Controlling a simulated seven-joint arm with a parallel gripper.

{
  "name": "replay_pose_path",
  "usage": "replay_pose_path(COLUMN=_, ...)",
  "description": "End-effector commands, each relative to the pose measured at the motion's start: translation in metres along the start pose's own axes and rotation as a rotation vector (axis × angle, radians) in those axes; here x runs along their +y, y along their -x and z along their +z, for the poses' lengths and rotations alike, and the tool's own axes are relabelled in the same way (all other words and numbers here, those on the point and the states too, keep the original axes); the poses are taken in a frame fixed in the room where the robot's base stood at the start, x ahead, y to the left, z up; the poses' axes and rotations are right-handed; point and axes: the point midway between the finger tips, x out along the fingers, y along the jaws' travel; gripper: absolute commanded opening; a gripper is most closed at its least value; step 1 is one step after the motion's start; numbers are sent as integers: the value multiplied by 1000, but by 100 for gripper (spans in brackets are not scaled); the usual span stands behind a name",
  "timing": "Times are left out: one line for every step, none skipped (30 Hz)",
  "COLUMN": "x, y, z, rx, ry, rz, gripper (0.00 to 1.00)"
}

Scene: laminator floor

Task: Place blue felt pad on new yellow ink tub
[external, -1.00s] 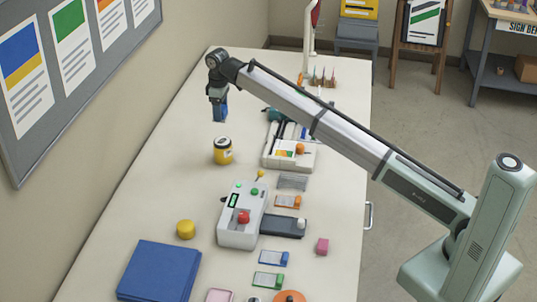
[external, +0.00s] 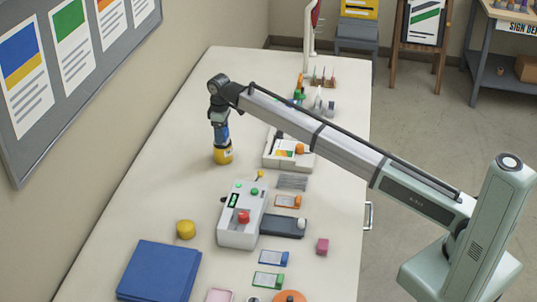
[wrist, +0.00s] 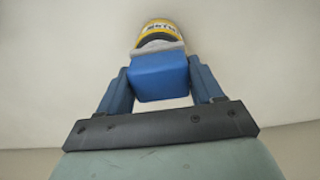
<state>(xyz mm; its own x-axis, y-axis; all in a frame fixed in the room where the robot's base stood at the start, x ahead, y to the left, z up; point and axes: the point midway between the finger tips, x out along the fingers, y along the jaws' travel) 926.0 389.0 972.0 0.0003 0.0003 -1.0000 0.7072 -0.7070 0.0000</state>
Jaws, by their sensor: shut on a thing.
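The yellow ink tub (external: 223,156) stands upright on the table beyond the laminator, near the left edge. Its yellow side with a dark label also shows in the wrist view (wrist: 158,30). My gripper (external: 220,136) points down right over the tub. It is shut on the blue felt pad (wrist: 160,77), which sits between the two blue fingers in the wrist view. A grey-white strip shows between the pad and the tub. In the external view the pad is hard to tell from the fingers, and I cannot tell whether it touches the tub.
The laminator (external: 242,214) with a red button is nearer. A yellow round piece (external: 186,229) and blue folders (external: 159,270) lie at the front left. The table left of the tub is clear.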

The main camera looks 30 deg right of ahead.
Motion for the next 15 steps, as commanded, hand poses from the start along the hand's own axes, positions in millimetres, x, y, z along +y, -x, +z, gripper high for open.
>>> replay_pose_path(x=0, y=1, z=0, rx=0, ry=0, rz=0, gripper=35)
replay_pose_path(x=0, y=1, z=0, rx=0, ry=0, rz=0, gripper=35)
replay_pose_path(x=0, y=1, z=0, rx=0, ry=0, rz=0, gripper=35)
replay_pose_path(x=0, y=1, z=0, rx=0, ry=0, rz=0, gripper=35)
replay_pose_path(x=0, y=0, z=0, rx=0, ry=0, rz=0, gripper=35)
replay_pose_path(x=0, y=0, z=0, rx=0, ry=0, rz=0, gripper=35)
replay_pose_path(x=0, y=-1, z=0, rx=0, ry=0, rz=0, gripper=35)
replay_pose_path(x=0, y=-2, z=0, rx=0, ry=0, rz=0, gripper=35)
replay_pose_path(x=0, y=-2, z=0, rx=0, ry=0, rz=0, gripper=67)
replay_pose_path(x=0, y=-2, z=0, rx=0, ry=0, rz=0, gripper=70)
replay_pose_path(x=0, y=-2, z=0, rx=0, ry=0, rz=0, gripper=72)
replay_pose_path(x=0, y=-2, z=0, rx=0, ry=0, rz=0, gripper=76)
replay_pose_path(x=0, y=-2, z=0, rx=0, ry=0, rz=0, gripper=79)
replay_pose_path(x=0, y=-2, z=0, rx=0, ry=0, rz=0, gripper=82)
replay_pose_path(x=0, y=-2, z=0, rx=0, ry=0, rz=0, gripper=86)
